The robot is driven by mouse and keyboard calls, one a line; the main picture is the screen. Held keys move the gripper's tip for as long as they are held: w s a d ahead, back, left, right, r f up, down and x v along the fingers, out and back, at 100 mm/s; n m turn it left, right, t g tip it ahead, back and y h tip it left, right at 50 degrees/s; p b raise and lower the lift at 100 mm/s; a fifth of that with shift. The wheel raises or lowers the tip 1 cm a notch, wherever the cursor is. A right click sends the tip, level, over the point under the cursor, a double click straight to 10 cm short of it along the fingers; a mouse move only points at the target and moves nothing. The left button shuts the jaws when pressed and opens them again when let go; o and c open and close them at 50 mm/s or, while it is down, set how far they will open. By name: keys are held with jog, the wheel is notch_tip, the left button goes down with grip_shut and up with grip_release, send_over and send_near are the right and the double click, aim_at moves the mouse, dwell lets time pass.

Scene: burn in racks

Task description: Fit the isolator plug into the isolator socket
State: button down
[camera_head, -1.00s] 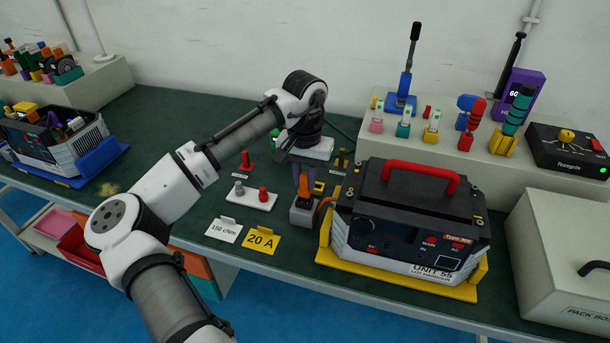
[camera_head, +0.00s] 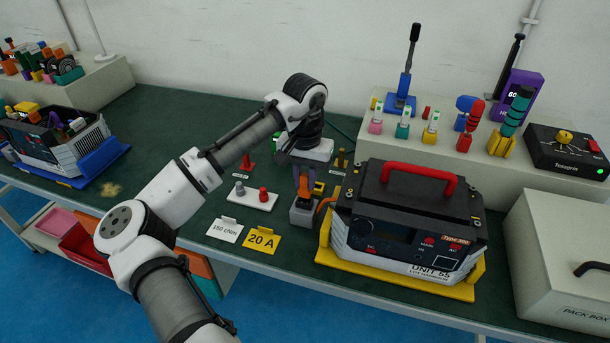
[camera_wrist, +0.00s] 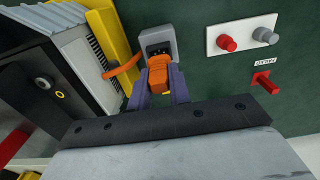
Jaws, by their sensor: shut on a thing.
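My gripper (camera_wrist: 160,88) is shut on the orange isolator plug (camera_wrist: 160,76), one purple finger on each side. The grey isolator socket (camera_wrist: 157,42), a small box, is just beyond the plug in the wrist view. Its dark opening shows past the plug's far edge, so the plug looks not fully seated, but the exact gap or contact is hidden. In the head view, my gripper (camera_head: 304,180) points down at the socket (camera_head: 302,215) on the green bench. An orange cable (camera_wrist: 122,69) runs between the unit and the socket area.
The unit with a red handle (camera_head: 410,240) stands in a yellow cradle (camera_head: 400,285) close to the right of the socket. A white plate (camera_head: 250,197) with grey and red knobs lies left. Two cards, 150 cNm (camera_head: 225,230) and yellow 20 A (camera_head: 263,240), stand in front.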

aim_at(305, 174)
jog(key=shift+f+b, duration=0.35)
jog(key=shift+f, duration=1)
dwell(0.3)
jog(key=c, duration=1.2)
grip_release()
notch_tip(305, 174, up, 14)
jog(key=shift+f+b, duration=0.1)
jog(key=shift+b, duration=0.5)
